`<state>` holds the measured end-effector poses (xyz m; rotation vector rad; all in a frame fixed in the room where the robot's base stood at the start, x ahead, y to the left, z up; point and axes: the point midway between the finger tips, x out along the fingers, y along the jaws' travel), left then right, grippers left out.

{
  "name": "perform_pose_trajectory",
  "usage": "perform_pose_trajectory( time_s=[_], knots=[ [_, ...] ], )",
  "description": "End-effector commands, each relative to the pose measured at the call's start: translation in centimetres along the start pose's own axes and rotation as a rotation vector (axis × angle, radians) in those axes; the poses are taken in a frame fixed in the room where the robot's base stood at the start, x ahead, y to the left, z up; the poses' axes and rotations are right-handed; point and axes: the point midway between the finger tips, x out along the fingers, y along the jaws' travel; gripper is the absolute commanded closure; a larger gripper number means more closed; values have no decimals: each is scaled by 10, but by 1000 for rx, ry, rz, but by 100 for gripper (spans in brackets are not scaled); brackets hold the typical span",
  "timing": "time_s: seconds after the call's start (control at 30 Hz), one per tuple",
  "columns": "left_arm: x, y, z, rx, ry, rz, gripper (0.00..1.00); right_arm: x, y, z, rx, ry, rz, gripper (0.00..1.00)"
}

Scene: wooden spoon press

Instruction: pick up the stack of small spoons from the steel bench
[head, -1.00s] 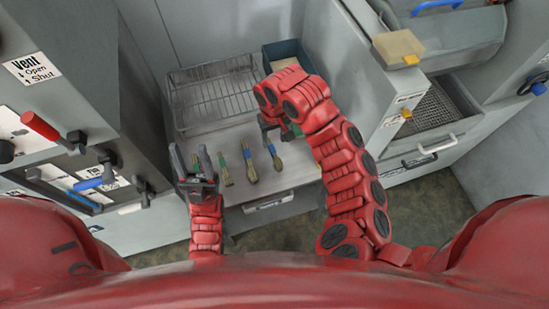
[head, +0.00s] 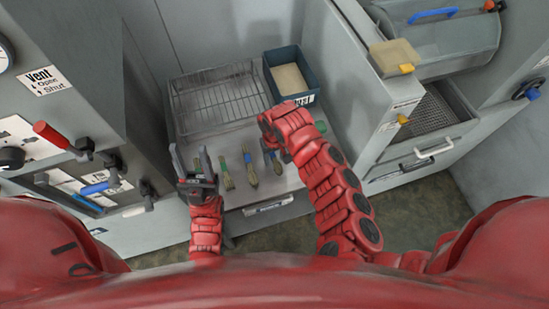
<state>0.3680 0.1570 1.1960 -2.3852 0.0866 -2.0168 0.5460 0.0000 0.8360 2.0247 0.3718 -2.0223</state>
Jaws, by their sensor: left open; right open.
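Several small bundles lie side by side on the steel bench (head: 288,187). My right gripper (head: 270,143) is open above the upper end of the right bundle. My own wrist partly hides it, and contact cannot be told.
A wire rack tray (head: 176,110) stands at the back of the bench. A dark blue box (head: 312,82) with pale contents stands right of it. Grey machine cabinets close in both sides, with a red-handled lever (head: 50,134) on the left.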

Motion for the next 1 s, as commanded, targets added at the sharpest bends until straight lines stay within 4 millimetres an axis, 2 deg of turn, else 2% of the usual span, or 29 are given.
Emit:
perform_pose_trajectory(
  time_s=[0.17, 0.4, 0.47, 0.5, 1.0],
  knots=[
    [0, 0, 0, 0, 0, 0, 50, 0, 0, 0, 0, 0, 0, 45],
    [0, 0, 0, 0, 0, 0, 50, 0, 0, 0, 0, -1, 0, 87],
    [0, 0, 0, 0, 0, 0, 50, 0, 0, 0, 0, -1, 0, 98],
    [0, 0, 0, 0, 0, 0, 50, 0, 0, 0, 0, -1, 0, 100],
    [-2, 0, 0, 0, 0, 0, 50, -1, 0, 0, 1, -1, 0, 100]
  ],
)
